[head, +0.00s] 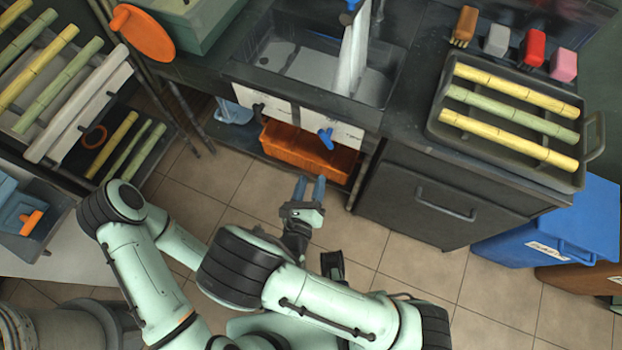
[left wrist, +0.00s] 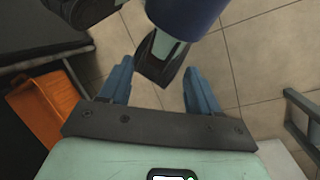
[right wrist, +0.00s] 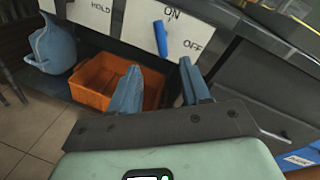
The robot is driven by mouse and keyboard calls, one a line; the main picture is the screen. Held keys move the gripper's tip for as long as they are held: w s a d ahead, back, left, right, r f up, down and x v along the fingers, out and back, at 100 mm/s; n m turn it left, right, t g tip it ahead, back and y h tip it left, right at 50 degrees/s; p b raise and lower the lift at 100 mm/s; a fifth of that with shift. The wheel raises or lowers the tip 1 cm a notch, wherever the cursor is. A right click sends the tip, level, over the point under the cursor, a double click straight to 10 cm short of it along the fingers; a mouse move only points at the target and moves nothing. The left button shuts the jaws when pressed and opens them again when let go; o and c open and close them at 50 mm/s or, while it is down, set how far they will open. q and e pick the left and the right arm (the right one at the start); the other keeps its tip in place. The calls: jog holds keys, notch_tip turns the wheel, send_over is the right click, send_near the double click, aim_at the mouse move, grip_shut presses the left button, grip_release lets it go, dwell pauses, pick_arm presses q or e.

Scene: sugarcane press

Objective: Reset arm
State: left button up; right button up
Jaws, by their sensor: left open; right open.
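My right gripper (head: 310,183) is open and empty in the head view, above the tiled floor in front of the orange crate (head: 308,148). In the right wrist view its blue fingers (right wrist: 160,72) are spread, with the crate (right wrist: 115,80) and the ON/OFF panel's blue lever (right wrist: 161,39) beyond them. My left gripper (left wrist: 158,78) is open and empty in the left wrist view, pointing toward the floor, with a part of my own body beyond its fingers. I cannot make it out clearly in the head view, where my arm links cover the lower middle.
A sink (head: 300,65) is set into the dark counter above the crate. A grey tray (head: 435,125) with yellow and green cane pieces sits on the right counter. A blue bin (head: 585,225) stands at right. The tiled floor (head: 415,270) is clear right of my arms.

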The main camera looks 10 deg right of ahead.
jog(key=s+d+f+m+g+h+p, duration=0.2)
jog(key=s+d+f+m+g, duration=0.3)
jog(key=s+d+m+g, duration=0.15)
jog(key=s+d+f+m+g+h+p, duration=0.1)
jog(key=s+d+f+m+g+h, duration=0.1)
jog(key=s+d+f+m+g, duration=0.45)
jog(key=s+a+f+m+g+y+p, duration=0.1)
jog(key=s+a+m+g+y+p, duration=0.3)
jog(key=s+m+g+y, duration=0.7)
jog(key=a+m+t+y, duration=0.2)
jog(key=a+m+t, duration=0.1)
jog(key=a+m, duration=0.3)
pick_arm(q)
notch_tip(320, 180, up, 10)
jog(key=w+p, duration=0.1)
jog(key=p, duration=0.1)
jog(key=shift+w+f+p, duration=0.25)
jog(key=shift+w+p, duration=0.1)
pick_arm(e)
jog(key=w+d+m+t+y, duration=0.1)
jog(key=w+d+m+t, duration=0.2)
jog(key=w+m, duration=0.3)
jog(key=m+t, duration=0.1)
jog(key=m, duration=0.4)
jog(key=shift+w+d+t, duration=0.3)
jog(key=shift+w, duration=0.1)
